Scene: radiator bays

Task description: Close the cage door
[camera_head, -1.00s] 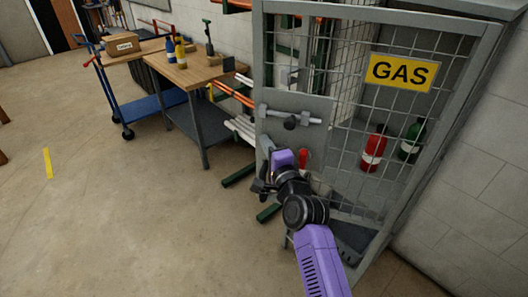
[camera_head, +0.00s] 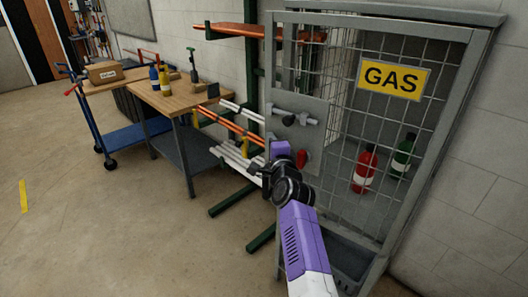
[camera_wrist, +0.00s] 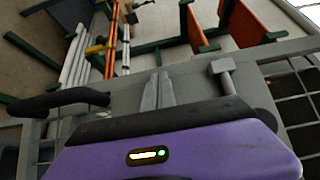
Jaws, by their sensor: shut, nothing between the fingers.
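The grey mesh cage door (camera_head: 398,125) carries a yellow GAS sign (camera_head: 394,79). Its free edge is on the left, with a solid lock plate (camera_head: 281,104) and a sliding bolt (camera_head: 308,121). The door stands close to the cage frame; I cannot tell whether a gap is left. My gripper (camera_head: 267,172) is low at the plate's left part, partly hidden by my wrist. In the wrist view my shut, empty fingers (camera_wrist: 157,92) lie against or just in front of the grey plate (camera_wrist: 195,88); contact is unclear. A black handle (camera_wrist: 58,101) shows at left.
Inside the cage stand a red bottle (camera_head: 364,170) and a green bottle (camera_head: 402,156). A rack with pipes (camera_head: 240,113) stands left of the cage, its green feet on the floor. A workbench (camera_head: 178,92) and blue cart (camera_head: 137,138) are farther left. Open floor lies front left.

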